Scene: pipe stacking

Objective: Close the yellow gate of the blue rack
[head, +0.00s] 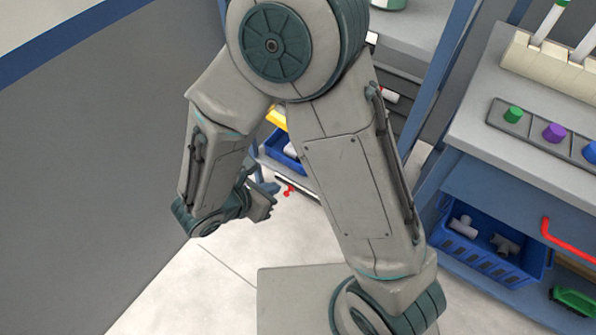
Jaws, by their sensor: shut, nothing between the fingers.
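A small yellow piece (277,117) shows in the gap between my arm links, in the head view. It may be part of the yellow gate, but most of it is hidden and I cannot tell how far open it stands. A blue upright (432,82) of what looks like the blue rack rises behind my arm, with much of the rack hidden. My gripper (268,192) is at the end of the folded arm, left of centre, low in front of the shelving below the yellow piece. It is small and partly hidden, and it holds nothing.
A blue bin (290,150) and a red item (289,190) are near my gripper. A grey wall (90,170) stands at left. At right, a workbench (510,150) has coloured caps, with a blue crate (490,262) of pipe fittings underneath. Pale floor (200,280) is clear below.

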